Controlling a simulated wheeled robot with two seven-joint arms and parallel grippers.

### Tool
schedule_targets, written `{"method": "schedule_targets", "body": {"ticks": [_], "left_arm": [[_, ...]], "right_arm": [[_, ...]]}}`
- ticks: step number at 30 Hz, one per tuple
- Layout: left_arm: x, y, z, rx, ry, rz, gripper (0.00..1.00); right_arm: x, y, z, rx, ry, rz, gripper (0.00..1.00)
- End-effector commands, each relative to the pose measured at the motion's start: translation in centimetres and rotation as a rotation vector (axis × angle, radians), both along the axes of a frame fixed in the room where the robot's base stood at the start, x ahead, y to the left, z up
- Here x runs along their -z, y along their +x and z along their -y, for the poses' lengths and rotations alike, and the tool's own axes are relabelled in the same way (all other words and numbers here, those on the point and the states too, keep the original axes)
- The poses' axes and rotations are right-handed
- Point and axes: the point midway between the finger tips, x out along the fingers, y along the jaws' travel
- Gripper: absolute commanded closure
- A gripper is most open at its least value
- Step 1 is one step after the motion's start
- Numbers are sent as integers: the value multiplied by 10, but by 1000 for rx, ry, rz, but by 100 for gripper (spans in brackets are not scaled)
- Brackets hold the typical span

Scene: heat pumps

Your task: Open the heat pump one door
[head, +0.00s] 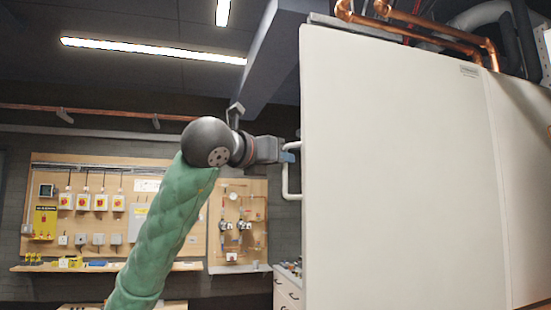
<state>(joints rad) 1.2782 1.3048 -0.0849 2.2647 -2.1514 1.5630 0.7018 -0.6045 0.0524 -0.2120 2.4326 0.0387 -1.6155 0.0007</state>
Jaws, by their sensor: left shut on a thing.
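The heat pump one door (400,170) is a large flat white panel filling the right half of the head view. A white bar handle (291,196) stands out from its left edge. My left gripper (287,156) is at the upper part of this handle, with its blue-grey fingers shut on it. The arm in its green padded sleeve comes up from below left. Whether the door stands ajar cannot be told from this angle. My right gripper is not in view.
Copper pipes (430,30) run above the cabinet. A wooden board (110,205) with switches and gauges hangs on the back wall. A white drawer unit (287,289) stands low beside the door's left edge. The space left of the door is open.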

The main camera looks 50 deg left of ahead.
Motion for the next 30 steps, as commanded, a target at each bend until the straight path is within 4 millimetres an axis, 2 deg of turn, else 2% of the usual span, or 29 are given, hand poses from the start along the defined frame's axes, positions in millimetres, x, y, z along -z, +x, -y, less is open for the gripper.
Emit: {"method": "schedule_targets", "body": {"ticks": [13, 14, 15, 30], "left_arm": [[1, 3, 2, 6, 0, -2, 100], [1, 3, 2, 6, 0, -2, 84], [1, 3, 2, 5, 0, -2, 81], [0, 1, 1, 1, 0, -1, 81]], "right_arm": [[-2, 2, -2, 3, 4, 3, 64], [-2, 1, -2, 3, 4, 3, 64], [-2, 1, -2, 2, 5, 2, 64], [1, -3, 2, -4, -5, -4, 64]]}}
